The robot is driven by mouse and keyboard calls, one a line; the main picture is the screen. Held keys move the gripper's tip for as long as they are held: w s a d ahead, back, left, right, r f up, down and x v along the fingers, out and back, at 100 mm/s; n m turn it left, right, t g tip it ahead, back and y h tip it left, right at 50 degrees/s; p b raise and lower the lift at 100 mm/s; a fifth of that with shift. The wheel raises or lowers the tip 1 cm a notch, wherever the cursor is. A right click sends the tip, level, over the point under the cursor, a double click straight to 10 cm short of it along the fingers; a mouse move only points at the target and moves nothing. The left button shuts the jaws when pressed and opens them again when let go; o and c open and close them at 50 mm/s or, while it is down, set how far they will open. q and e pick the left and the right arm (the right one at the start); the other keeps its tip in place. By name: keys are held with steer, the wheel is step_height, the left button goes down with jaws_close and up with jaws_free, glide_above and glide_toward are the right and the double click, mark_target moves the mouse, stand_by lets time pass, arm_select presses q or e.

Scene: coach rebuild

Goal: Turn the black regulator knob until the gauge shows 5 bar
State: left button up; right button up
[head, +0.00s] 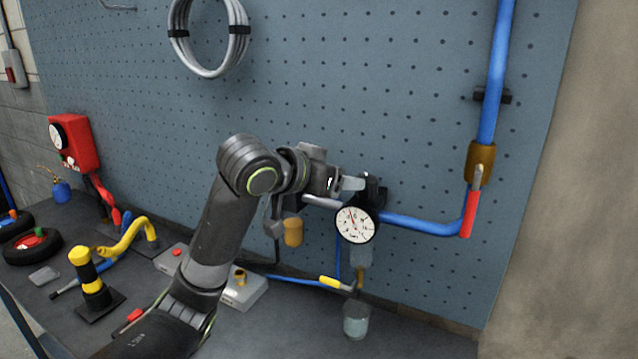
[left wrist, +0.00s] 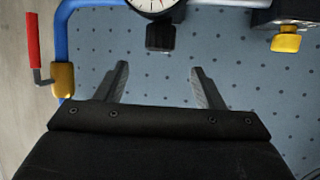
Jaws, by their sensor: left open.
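The black regulator knob (left wrist: 160,37) sits at the gauge's edge, centred ahead of the fingers in the left wrist view. In the head view the knob (head: 375,187) is partly hidden behind my gripper, just above the gauge. The round white gauge (head: 354,225) has a red needle pointing up and slightly left; its numbers are too small to read surely. The gauge (left wrist: 152,5) is cut off in the wrist view. My left gripper (head: 355,184) is open and empty; its fingertips (left wrist: 158,76) stand apart on either side of the knob's line, short of it. My right gripper is not seen.
A blue pipe (head: 425,224) runs right from the gauge to a brass valve with a red lever (head: 469,213). A clear bowl (head: 361,255) hangs below the gauge. A yellow-brown part (head: 293,232) hangs to its left. The pegboard (head: 330,90) stands behind.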

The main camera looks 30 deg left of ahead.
arm_select(q)
steer(key=shift+b+v, duration=0.35)
steer(key=shift+v, duration=1.95)
